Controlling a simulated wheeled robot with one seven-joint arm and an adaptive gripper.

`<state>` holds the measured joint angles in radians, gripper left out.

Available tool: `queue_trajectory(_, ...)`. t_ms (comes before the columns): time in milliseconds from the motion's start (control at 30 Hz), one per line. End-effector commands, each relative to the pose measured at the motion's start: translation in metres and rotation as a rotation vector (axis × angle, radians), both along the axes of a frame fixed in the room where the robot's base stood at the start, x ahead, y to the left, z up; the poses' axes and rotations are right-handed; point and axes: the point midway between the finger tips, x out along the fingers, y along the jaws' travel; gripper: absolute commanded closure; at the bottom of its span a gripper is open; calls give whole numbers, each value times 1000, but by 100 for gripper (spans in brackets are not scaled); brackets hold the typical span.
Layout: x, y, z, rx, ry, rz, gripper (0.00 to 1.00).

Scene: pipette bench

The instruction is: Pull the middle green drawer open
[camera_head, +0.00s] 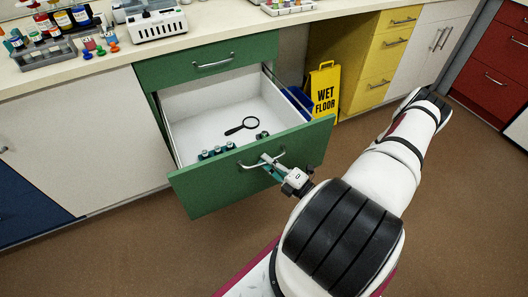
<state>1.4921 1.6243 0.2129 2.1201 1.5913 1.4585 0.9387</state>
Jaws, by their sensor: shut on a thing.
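The middle green drawer (215,187) stands pulled out from the cabinet, its white inside showing. The fingertips are small in this view and partly hidden by the handle. The upper green drawer (206,62) above is shut.
A yellow wet floor sign (323,91) stands right of the open drawer, beside yellow drawers (384,52). The counter (225,22) above carries bottles, a rack and a white device (156,25). The brown floor (110,255) in front is clear.

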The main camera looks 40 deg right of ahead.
Motion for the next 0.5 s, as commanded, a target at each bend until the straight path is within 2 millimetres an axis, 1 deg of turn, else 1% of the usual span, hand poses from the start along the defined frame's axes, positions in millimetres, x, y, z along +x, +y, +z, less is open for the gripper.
queue_trajectory(133, -6, 1, 0, 1, 1, -2, 100)
queue_trajectory(467, -7, 1, -1, 1, 1, -1, 100)
queue_trajectory(500, -7, 1, -1, 1, 1, -1, 89)
